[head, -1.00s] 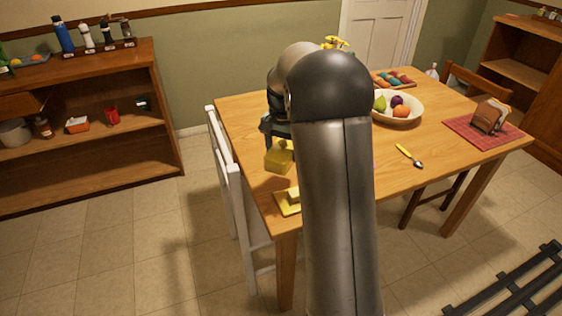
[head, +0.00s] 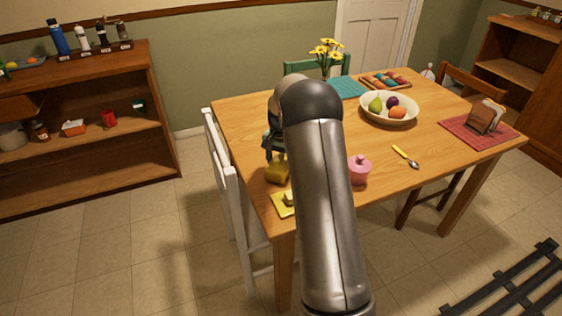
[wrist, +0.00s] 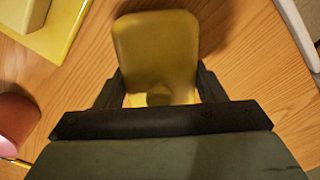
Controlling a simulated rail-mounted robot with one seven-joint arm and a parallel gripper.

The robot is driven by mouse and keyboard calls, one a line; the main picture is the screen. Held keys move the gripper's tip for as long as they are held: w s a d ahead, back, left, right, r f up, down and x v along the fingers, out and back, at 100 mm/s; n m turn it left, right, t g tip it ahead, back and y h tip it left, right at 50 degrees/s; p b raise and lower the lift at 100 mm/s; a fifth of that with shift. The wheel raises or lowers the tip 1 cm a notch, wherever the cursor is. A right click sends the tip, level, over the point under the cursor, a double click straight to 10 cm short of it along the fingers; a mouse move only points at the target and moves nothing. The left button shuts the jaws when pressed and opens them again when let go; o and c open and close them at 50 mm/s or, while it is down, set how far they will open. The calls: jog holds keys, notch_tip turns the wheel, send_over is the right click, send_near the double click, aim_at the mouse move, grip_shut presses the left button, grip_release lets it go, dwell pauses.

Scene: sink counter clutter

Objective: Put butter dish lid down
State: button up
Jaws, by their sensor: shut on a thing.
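The yellow butter dish lid (head: 277,171) is in my gripper, low over the left part of the wooden table. In the wrist view the lid (wrist: 157,50) sits between the two fingers, with its round knob (wrist: 160,94) toward the palm. My gripper (wrist: 160,92) is shut on it. Whether the lid touches the table is hard to tell. The yellow butter dish base (head: 284,204) lies near the table's front left corner with butter (head: 290,198) on it. Its corner also shows at the top left of the wrist view (wrist: 62,35). My arm hides part of the table.
A pink lidded pot (head: 359,172) stands right of my arm. A white chair (head: 226,180) stands at the left edge. Bare wood surrounds the lid.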

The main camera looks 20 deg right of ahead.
jog(key=shift+f, duration=0.15)
jog(key=o, duration=1)
jog(key=shift+o, duration=0.2)
